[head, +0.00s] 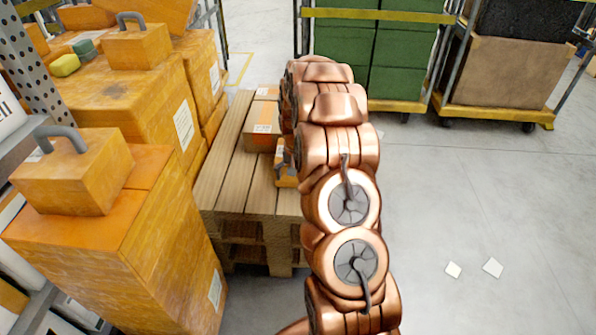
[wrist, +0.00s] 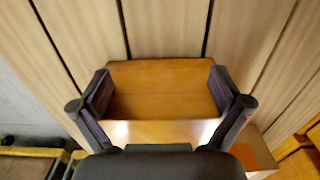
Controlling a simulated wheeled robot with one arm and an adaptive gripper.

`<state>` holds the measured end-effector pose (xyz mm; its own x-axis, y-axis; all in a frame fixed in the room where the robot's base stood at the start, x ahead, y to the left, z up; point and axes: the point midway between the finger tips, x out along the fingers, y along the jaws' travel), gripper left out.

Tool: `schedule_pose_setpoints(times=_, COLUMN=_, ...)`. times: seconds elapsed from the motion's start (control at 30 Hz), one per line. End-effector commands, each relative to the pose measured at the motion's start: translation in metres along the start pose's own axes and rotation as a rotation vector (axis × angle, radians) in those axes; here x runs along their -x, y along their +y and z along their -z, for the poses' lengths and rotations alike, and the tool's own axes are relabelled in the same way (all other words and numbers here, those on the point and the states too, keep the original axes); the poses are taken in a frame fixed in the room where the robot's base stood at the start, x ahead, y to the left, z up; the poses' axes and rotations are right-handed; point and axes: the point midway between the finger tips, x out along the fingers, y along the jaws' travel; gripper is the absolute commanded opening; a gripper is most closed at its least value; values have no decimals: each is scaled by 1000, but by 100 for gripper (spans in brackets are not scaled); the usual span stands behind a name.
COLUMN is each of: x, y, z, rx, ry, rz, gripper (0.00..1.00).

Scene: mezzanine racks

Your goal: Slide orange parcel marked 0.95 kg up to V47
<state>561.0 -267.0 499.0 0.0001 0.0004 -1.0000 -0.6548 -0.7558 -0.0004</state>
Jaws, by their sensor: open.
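An orange parcel (wrist: 165,80) lies on the wooden pallet (wrist: 165,30) between the two fingers of my gripper (wrist: 160,90) in the wrist view. The fingers are open, one on each side of it; I cannot tell whether they touch it. In the head view a small part of what looks like the same parcel (head: 285,177) shows beside my arm, which hides the rest and the gripper. A second parcel with an orange band (head: 262,125) lies farther back and left on the pallet; its corner also shows in the wrist view (wrist: 262,155). No weight mark or V47 sign is readable.
Large orange cases (head: 130,235) with grey-handled boxes on top stand close along the pallet's left side. A cart with green crates (head: 345,45) and one with a brown box (head: 508,72) stand behind.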

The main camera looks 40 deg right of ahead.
Motion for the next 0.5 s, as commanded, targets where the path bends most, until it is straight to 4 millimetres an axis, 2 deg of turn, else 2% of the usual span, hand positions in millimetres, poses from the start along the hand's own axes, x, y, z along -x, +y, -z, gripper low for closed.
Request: schedule_pose_setpoints(times=0.5, x=0, y=0, z=5, rx=0, ry=0, rz=0, gripper=100)
